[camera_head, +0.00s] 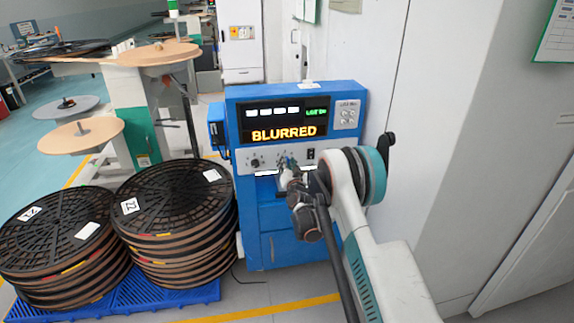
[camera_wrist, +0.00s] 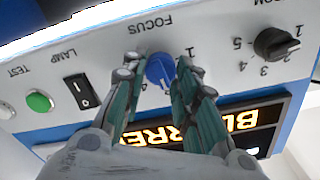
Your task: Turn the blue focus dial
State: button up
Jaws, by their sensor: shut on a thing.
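The blue focus dial (camera_wrist: 159,69) sits on the white control panel under the printed word FOCUS, seen upside down in the wrist view. My gripper (camera_wrist: 157,80) has its two green-sided fingers on either side of the dial, shut on it. In the head view my gripper (camera_head: 287,168) reaches the panel of the blue machine (camera_head: 258,205), and the dial is mostly hidden there. The machine's display (camera_head: 284,133) reads BLURRED in orange letters.
A black zoom knob (camera_wrist: 277,44) is beside the dial on the same panel. A black lamp switch (camera_wrist: 81,91) and a green test button (camera_wrist: 39,102) are on its other side. Stacked black reels (camera_head: 175,205) stand left of the machine. A white wall is at the right.

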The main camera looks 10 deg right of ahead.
jog(key=shift+m, duration=0.7)
jog(key=o, duration=1.1)
jog(key=shift+s, duration=0.1)
jog(key=s, duration=1.1)
jog(key=shift+s, duration=0.4)
